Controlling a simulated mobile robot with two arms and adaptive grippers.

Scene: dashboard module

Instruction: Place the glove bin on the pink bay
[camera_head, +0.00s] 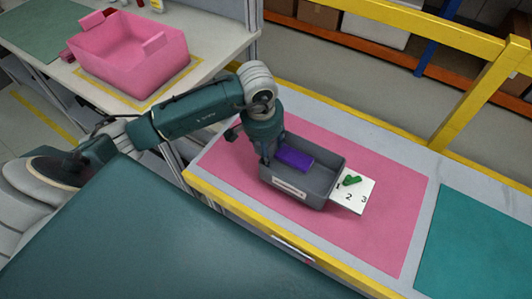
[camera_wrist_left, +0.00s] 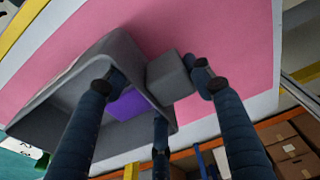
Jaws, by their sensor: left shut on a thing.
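The glove bin (camera_head: 328,193), a grey open tray with a white label on its front, is over the pink bay (camera_head: 385,225). A purple block (camera_head: 294,158) lies inside it; it also shows in the left wrist view (camera_wrist_left: 127,105). My left gripper (camera_head: 265,150) is at the bin's left end. In the left wrist view, its fingers (camera_wrist_left: 155,78) close around a grey handle block (camera_wrist_left: 170,76) on the bin's end wall. I cannot tell whether the bin's base touches the pink surface. My right gripper is out of view.
A white card (camera_head: 352,193) with numbers and a green mark juts out at the bin's right end. A teal bay (camera_head: 480,245) lies to the right. A pink tub (camera_head: 130,50) stands on another table at upper left. A yellow rail (camera_head: 440,35) runs behind.

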